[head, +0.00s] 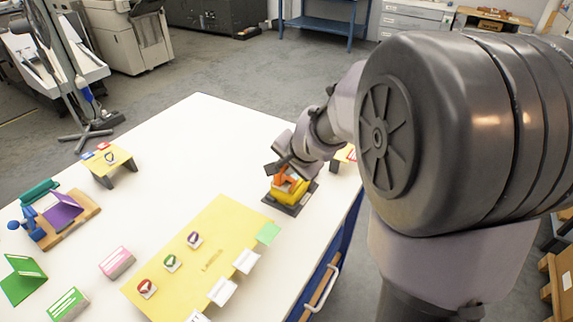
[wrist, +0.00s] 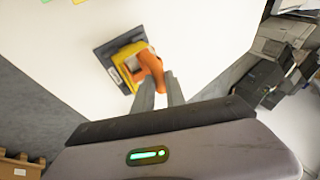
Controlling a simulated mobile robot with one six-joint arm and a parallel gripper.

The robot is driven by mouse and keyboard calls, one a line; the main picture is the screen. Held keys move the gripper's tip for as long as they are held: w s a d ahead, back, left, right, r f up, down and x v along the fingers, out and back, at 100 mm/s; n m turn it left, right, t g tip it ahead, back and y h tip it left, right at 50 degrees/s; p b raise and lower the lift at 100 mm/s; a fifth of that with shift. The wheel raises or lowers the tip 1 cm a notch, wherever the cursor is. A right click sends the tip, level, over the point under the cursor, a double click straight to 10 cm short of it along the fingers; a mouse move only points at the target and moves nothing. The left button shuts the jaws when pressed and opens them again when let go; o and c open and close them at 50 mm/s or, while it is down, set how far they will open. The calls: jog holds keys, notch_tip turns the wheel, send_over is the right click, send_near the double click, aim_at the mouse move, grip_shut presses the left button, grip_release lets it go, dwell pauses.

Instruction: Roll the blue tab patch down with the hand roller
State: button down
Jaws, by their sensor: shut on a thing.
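My gripper (wrist: 160,82) is shut on the orange handle (wrist: 150,70) of a yellow-bodied tool, which appears to be the hand roller (wrist: 130,58). In the head view the tool (head: 291,190) sits on or just over a dark square base (head: 293,206) near the table's right edge; I cannot tell whether it touches. Its underside is hidden. A patch with a dark blue-looking mark (head: 110,157) lies on a small yellow stand (head: 122,156) at the far left. I cannot tell for sure that it is the blue tab patch.
A large yellow board (head: 215,245) bears red, green and purple marked patches. White tabs (head: 246,261) and a green one (head: 268,233) line its right edge. A wooden fixture (head: 80,216), a pink block (head: 116,262) and green cards (head: 22,280) stand left. The table's (head: 200,150) middle is clear.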

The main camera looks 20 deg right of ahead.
notch_tip(320, 180, up, 7)
jog(key=p, duration=0.5)
jog(key=shift+p, duration=0.3)
jog(key=shift+f, duration=0.1)
